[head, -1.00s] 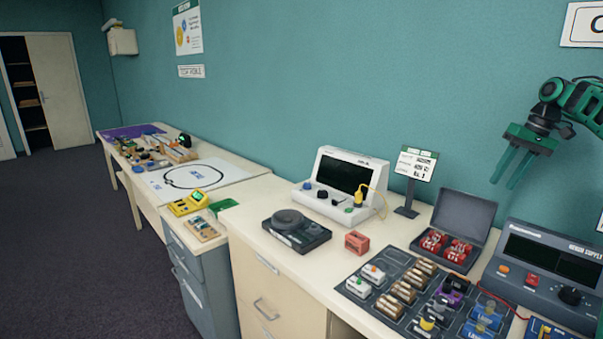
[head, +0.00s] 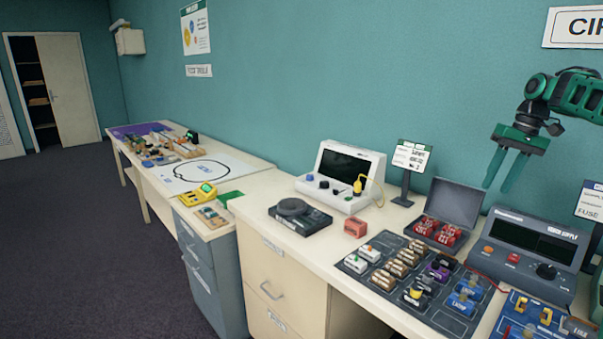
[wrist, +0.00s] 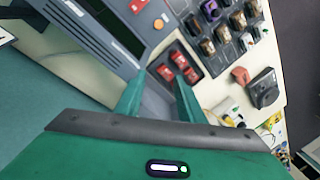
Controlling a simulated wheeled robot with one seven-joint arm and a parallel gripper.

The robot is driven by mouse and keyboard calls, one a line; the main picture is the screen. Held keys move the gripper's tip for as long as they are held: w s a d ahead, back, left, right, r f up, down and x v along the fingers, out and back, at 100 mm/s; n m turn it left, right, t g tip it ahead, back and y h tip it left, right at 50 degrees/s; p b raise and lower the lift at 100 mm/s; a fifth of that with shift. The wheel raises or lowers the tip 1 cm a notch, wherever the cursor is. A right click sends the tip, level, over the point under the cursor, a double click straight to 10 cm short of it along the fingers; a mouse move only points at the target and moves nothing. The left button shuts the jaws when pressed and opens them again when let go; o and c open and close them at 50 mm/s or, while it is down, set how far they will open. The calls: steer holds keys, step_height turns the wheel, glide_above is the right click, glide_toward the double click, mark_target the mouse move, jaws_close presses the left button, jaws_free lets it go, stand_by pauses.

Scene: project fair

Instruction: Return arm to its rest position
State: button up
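My gripper (head: 506,168) is green, with two long fingers pointing down at the right of the head view. It hangs in the air in front of the teal wall, above the back of the bench. The fingers are apart and nothing shows between them. In the wrist view my gripper (wrist: 158,100) shows the same gap between its fingers. Beyond them lies the open dark case (wrist: 158,97) with red blocks. My arm comes in from the right edge of the head view.
Below stand the power supply (head: 524,246), the open case (head: 455,200), a small sign (head: 411,158) and a white oscilloscope-like device (head: 340,178). A dark mat (head: 452,320) holds several parts. The wall is behind; open floor (head: 90,260) lies left.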

steer(key=s+a+h, duration=0.1)
steer(key=s+a, duration=0.5)
steer(key=s, duration=0.2)
steer(key=s+a+f+m, duration=0.1)
steer(key=s+f, duration=0.3)
steer(key=s, duration=0.8)
steer(key=s+a+f+m+h, duration=0.1)
steer(key=s+a+f, duration=0.3)
steer(key=s, duration=0.8)
steer(key=s+a+f+m, duration=0.2)
steer(key=s+f, duration=0.3)
steer(key=s, duration=0.7)
steer(key=shift+s+a+f+m+g, duration=0.2)
steer(key=shift+s+m+g, duration=0.1)
steer(key=shift+m, duration=0.1)
steer(key=shift+d, duration=0.1)
steer(key=shift+w+f+h, duration=0.3)
steer(key=shift+w, duration=0.5)
steer(key=shift+s+r, duration=0.1)
steer(key=shift+s, duration=0.05)
steer(key=shift+c, duration=0.5)
